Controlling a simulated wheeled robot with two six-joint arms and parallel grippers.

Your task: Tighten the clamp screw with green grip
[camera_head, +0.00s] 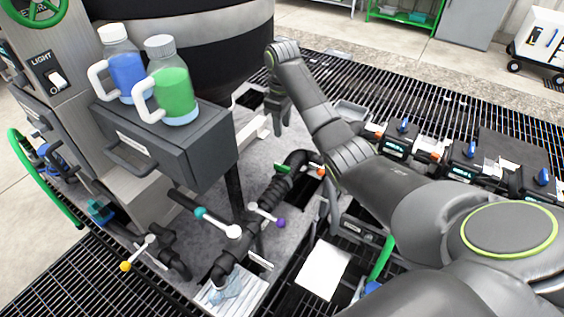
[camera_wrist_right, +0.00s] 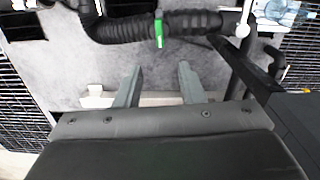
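The green grip (camera_head: 283,169) of a clamp screw sits on the black ribbed hose near the middle of the head view. It also shows in the right wrist view (camera_wrist_right: 158,32), upright across the hose at the top. My right gripper (camera_head: 278,122) hangs above the grey deck, beyond the green grip in the head view. In the right wrist view its two fingers (camera_wrist_right: 160,82) are spread with nothing between them, pointing toward the hose and apart from the grip. My left gripper is not in view.
A dark drawer box (camera_head: 165,150) carries a blue bottle (camera_head: 126,72) and a green bottle (camera_head: 174,95) at left. Levers with a white ball (camera_head: 233,231) and purple ball (camera_head: 281,223) stand near the hose. Blue-handled valves (camera_head: 403,126) line the right.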

